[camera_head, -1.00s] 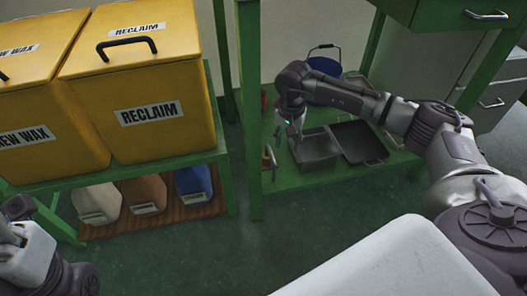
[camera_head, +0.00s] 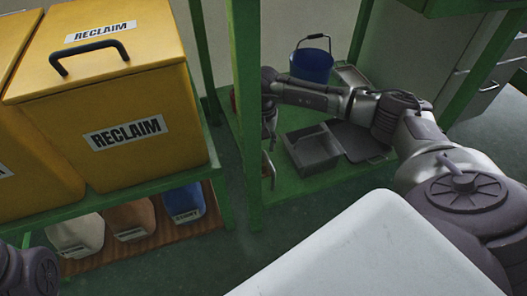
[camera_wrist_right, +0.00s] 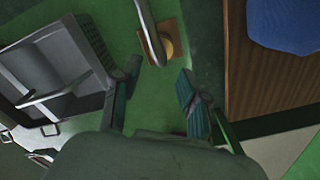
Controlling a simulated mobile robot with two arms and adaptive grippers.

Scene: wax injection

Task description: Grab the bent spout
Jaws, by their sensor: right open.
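In the head view a thin light bent tube (camera_head: 268,168), apparently the spout, stands at the left edge of the green lower shelf, just below my right gripper (camera_head: 269,132). In the right wrist view my right gripper (camera_wrist_right: 157,84) is open and empty. Its two fingers are apart, and the spout lies ahead of the gap between them. My left gripper is not visible; only a dark part of my left arm shows at lower left.
On the green shelf (camera_head: 290,188) are a grey metal box (camera_head: 312,150), a dark flat tray (camera_head: 362,143) and a blue bucket (camera_head: 311,66). A green post (camera_head: 244,120) stands just left of the gripper. Yellow reclaim bins (camera_head: 120,115) stand left, above several jugs.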

